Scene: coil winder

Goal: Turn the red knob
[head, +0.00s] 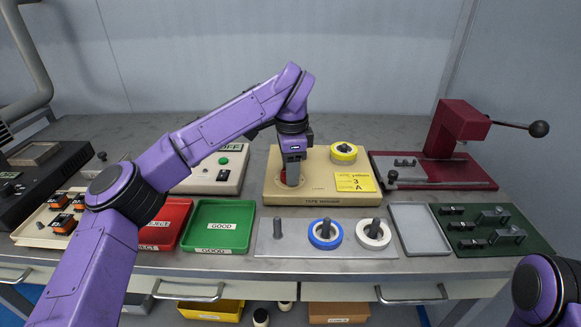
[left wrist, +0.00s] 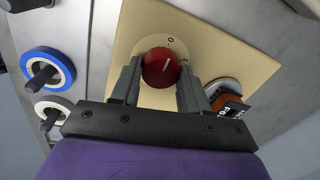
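The red knob (left wrist: 161,67) sits on the face of the cream tape winder box (head: 310,187), with a white pointer line and printed dial marks around it. In the head view only a sliver of the knob (head: 283,177) shows, mostly hidden by my left gripper (head: 292,176). In the left wrist view my left gripper (left wrist: 158,88) has its two fingers apart, one on each side of the knob. Whether the fingers touch the knob is not clear. My right gripper is not in view; only part of my right arm shows at the lower right corner.
A yellow tape roll (head: 344,152) and yellow label (head: 355,182) are on the box. In front, a plate (head: 264,245) carries blue (head: 325,233) and white (head: 373,233) rolls on pegs. A green tray (head: 219,226) is left, a red lever press (head: 455,140) right.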

